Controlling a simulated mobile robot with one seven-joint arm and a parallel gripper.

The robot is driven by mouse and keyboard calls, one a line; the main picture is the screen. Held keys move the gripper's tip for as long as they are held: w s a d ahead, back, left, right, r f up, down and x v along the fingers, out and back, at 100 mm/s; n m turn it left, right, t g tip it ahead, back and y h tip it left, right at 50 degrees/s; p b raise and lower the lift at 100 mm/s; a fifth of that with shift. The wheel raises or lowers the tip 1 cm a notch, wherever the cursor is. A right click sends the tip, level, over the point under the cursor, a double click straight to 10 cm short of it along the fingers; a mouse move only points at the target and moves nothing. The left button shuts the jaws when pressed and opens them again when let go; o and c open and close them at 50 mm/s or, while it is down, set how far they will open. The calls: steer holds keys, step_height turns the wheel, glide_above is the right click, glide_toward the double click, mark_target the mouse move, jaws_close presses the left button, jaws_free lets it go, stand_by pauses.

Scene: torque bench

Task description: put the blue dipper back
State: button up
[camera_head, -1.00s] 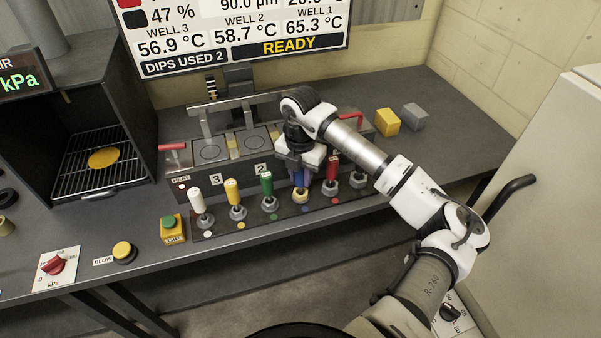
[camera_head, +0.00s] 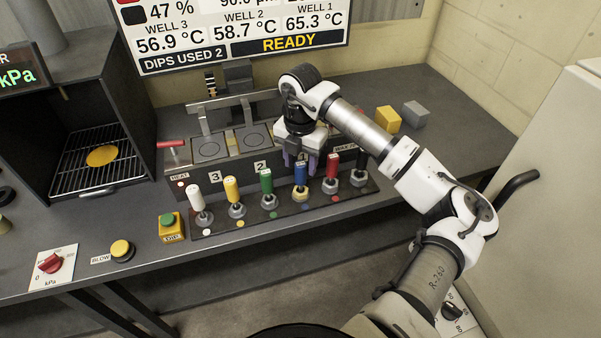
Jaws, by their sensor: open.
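The blue dipper (camera_head: 300,176) stands upright in its place in the dipper rack (camera_head: 222,229), between the green dipper (camera_head: 267,183) and the red dipper (camera_head: 332,168). A yellowish collar shows at its base. My gripper (camera_head: 299,160) is open, with its fingers pointing down just above and behind the blue dipper's handle. The fingers look apart from the handle, though the exact gap is hard to judge.
White (camera_head: 199,203), yellow (camera_head: 234,193) and black (camera_head: 360,165) dippers also stand in the rack. The heater unit (camera_head: 190,172) with wells is behind. Yellow (camera_head: 387,119) and grey (camera_head: 415,113) blocks lie at the right. The display (camera_head: 190,50) reads READY, dips used 2.

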step_height(320, 180, up, 8)
steer(key=shift+r+b, duration=0.15)
steer(key=shift+b, duration=0.75)
